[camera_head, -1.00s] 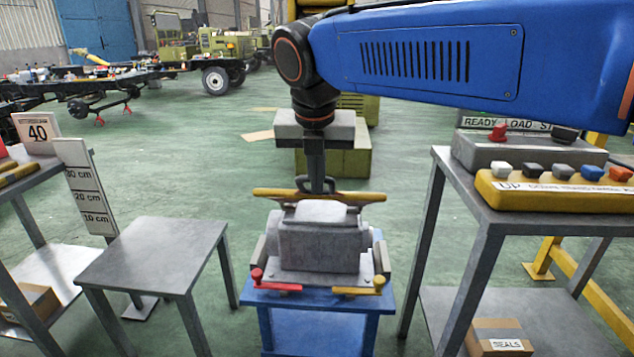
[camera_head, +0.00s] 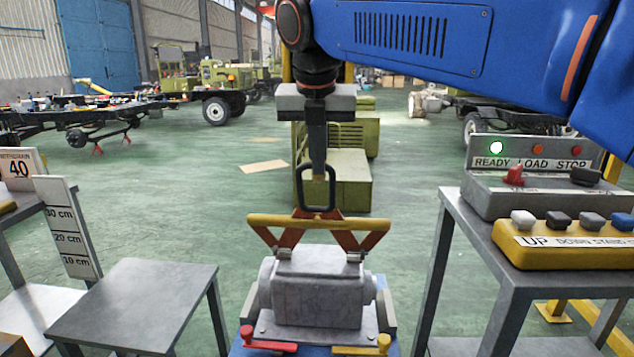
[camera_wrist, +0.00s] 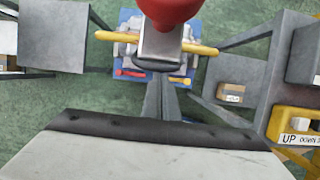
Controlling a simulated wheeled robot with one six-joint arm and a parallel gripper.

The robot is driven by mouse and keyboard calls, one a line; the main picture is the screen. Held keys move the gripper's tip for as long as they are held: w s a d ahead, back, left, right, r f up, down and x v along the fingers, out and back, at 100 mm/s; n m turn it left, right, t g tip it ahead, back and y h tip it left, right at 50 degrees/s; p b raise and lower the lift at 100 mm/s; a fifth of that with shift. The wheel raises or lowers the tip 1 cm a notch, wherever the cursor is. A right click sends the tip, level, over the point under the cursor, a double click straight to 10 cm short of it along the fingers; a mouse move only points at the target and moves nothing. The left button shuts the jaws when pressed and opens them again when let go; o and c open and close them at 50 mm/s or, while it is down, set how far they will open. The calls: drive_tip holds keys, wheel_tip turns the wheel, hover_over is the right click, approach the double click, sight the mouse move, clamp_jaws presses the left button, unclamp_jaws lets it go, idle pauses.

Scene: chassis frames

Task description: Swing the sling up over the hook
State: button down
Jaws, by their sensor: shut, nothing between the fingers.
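The sling has a yellow bar (camera_head: 270,219) with orange slanted legs and a dark ring (camera_head: 303,192) at its top. It stands above a grey casting (camera_head: 317,290) on a blue stand (camera_head: 240,347). My gripper (camera_head: 318,178) points down and is shut, its tips at the ring, overlapping the ring's opening; I cannot tell whether they pass through it. In the wrist view the yellow bar (camera_wrist: 204,48) runs behind a red rounded part with a metal block (camera_wrist: 172,42), close to the camera. I cannot tell whether this is the hook. No hook is clearly seen in the head view.
A bare grey table (camera_head: 140,300) and a height scale (camera_head: 68,230) are at the left. A green machine (camera_head: 345,175) stands behind.

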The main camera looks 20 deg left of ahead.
drive_tip(key=shift+w+a+r, duration=0.2)
drive_tip(key=shift+w+r, duration=0.15)
drive_tip(key=shift+w, duration=0.4)
drive_tip(key=shift+w+a+r, duration=0.15)
drive_tip(key=shift+w+r, duration=0.15)
drive_tip(key=shift+w, duration=0.45)
drive_tip(key=v, duration=1.7)
drive_tip(key=shift+r, duration=0.2)
drive_tip(key=shift+s, duration=0.1)
drive_tip(key=shift+s, duration=0.1)
